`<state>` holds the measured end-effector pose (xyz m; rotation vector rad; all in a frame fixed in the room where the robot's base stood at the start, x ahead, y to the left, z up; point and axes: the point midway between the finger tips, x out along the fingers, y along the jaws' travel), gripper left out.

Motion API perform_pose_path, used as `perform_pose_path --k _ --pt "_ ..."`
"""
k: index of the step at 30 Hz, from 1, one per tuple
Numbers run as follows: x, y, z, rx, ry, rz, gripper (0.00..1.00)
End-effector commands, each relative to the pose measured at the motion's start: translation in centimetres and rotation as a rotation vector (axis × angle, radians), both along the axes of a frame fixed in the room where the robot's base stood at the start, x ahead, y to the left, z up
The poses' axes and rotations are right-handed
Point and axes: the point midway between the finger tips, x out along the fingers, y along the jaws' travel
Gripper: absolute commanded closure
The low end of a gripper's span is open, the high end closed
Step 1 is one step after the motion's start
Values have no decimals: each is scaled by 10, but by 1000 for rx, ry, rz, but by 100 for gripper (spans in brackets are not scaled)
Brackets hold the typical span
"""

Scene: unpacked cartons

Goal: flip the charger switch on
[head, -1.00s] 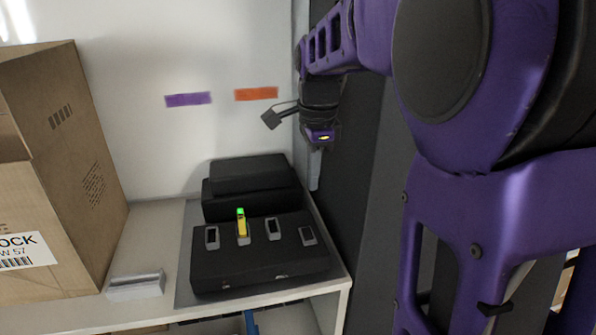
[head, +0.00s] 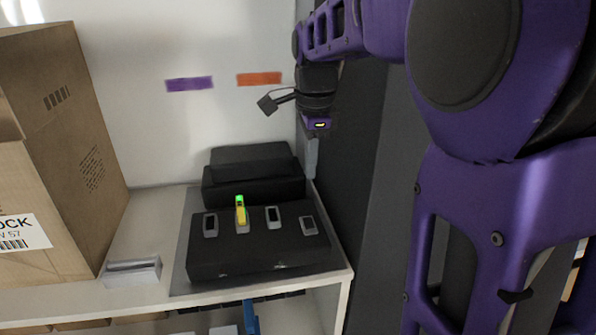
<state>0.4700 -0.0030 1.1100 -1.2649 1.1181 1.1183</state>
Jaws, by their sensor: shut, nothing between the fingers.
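The charger (head: 210,263) is a black box with several grey-rimmed bays on its sloped top, standing on a grey mat on a white shelf. A yellow device (head: 241,214) with a green top stands in the second bay from the left. A raised black block (head: 252,185) sits behind the bays. I cannot make out the switch for certain. My gripper (head: 311,172) hangs above the rear right corner of the charger, beside the dark side panel. It points down, shut and empty. Whether its tips touch anything cannot be told.
A large cardboard carton (head: 60,150) stands at the left. A small grey block (head: 132,272) lies by the shelf's front edge. A purple strip (head: 189,84) and an orange strip (head: 259,79) mark the back wall. A dark panel (head: 350,150) closes off the right.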

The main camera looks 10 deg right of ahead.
Motion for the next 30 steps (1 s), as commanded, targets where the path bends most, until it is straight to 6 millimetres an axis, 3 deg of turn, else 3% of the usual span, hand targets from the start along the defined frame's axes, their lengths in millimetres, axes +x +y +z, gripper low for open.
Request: perform_pose_path --k 9,15,21,30 --pt "7 0 -70 0 5 -1 100" --pt "12 0 -104 1 4 -1 100" --pt "15 0 -121 0 1 -1 100" --pt "15 0 -123 0 0 0 100"
